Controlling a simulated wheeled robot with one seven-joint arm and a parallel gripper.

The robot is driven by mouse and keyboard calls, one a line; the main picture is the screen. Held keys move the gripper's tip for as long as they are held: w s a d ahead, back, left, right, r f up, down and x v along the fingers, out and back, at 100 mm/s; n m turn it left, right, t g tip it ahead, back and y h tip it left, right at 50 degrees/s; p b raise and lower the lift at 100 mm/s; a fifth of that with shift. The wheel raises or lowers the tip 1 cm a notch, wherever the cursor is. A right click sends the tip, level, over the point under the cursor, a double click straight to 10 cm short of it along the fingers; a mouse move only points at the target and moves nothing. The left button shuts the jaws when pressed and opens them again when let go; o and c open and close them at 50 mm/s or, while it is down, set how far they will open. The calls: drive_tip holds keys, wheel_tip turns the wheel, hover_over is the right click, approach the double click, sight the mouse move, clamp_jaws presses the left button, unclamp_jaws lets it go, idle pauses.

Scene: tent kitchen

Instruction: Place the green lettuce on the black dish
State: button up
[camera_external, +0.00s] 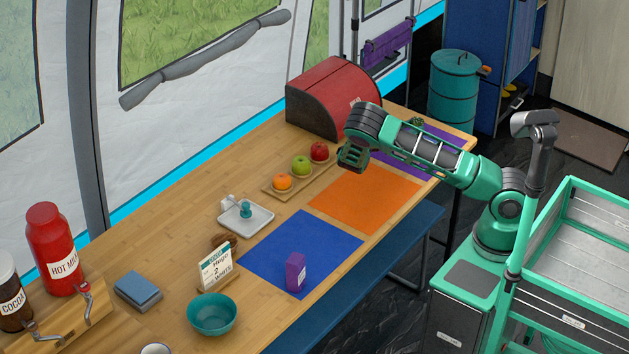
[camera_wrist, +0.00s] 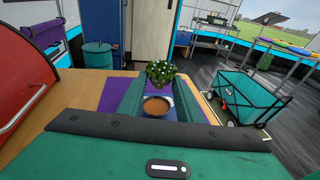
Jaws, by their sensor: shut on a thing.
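My gripper (camera_external: 352,157) hangs above the table beside the orange mat, in front of the red bread box. In the wrist view its two green fingers (camera_wrist: 160,98) stand apart on either side of a brown round bowl (camera_wrist: 157,106) with a pale rim. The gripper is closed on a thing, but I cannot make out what. A leafy green clump with white dots (camera_wrist: 161,72) shows beyond the fingers; a dark green bit of it (camera_external: 415,122) seems to show by the purple mat. I cannot tell whether it is the lettuce. I cannot make out a black dish.
The red bread box (camera_external: 325,100) stands at the back. A fruit board (camera_external: 272,190) holds an orange and two apples. A teal bowl (camera_external: 212,314) stands nearer the front.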

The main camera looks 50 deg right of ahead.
drive_tip(key=shift+f, duration=2)
drive_tip(key=o, duration=1)
drive_tip(key=shift+f, duration=0.1)
drive_tip(key=shift+o, duration=0.2)
